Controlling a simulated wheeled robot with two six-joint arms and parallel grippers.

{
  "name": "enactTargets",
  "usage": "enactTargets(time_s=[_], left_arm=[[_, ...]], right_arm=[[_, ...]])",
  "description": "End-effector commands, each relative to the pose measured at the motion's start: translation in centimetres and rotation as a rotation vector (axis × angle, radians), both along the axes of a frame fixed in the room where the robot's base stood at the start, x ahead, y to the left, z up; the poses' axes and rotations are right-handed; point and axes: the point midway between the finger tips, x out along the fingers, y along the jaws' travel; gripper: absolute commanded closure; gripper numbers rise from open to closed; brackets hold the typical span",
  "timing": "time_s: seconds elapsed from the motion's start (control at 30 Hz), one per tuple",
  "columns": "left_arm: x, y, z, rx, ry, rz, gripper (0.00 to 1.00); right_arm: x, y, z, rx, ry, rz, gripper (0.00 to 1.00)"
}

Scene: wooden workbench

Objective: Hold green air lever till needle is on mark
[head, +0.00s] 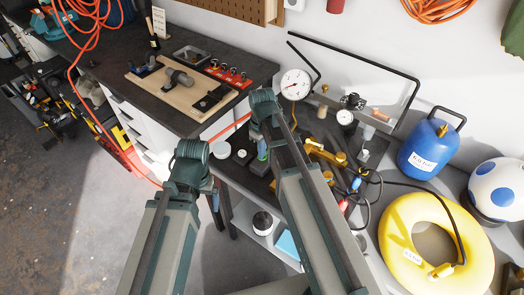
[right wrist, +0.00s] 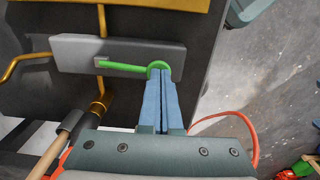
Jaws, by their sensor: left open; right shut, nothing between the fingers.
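The green air lever (right wrist: 125,67) lies across a grey block (right wrist: 75,52) in the right wrist view, with a ring-shaped end at its right. My right gripper (right wrist: 160,74) is shut, with no object between its fingers. Its blue fingertips are at the ring end; I cannot tell whether they press on it. In the head view this gripper (head: 262,150) is beside the bench's near edge. A large white dial gauge (head: 295,85) has a red needle pointing left; its mark is too small to read. My left gripper (head: 193,160) is away from the lever, its fingers mostly hidden.
A smaller gauge (head: 345,117) and yellow fittings (head: 325,152) crowd the bench. A blue tank (head: 430,147) and a yellow ring (head: 397,250) stand at the right. A dark worktop (head: 115,57) with tools is at the left. A red hose (head: 90,112) hangs to the floor.

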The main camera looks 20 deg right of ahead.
Motion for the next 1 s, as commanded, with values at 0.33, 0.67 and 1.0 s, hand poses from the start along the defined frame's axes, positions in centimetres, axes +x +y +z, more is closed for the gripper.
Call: enactTargets(time_s=[0.33,0.67,1.0], left_arm=[[0.0,0.0,-0.7,0.000,0.000,0.000,0.03],[0.0,0.0,-2.1,0.000,0.000,0.000,0.03],[0.0,0.0,-2.1,0.000,0.000,0.000,0.03]], right_arm=[[-0.4,0.3,-0.6,-0.034,-0.024,0.003,1.00],[-0.6,0.8,-2.0,-0.088,-0.068,0.000,1.00],[-0.6,0.8,-2.0,-0.087,-0.068,0.001,1.00]])
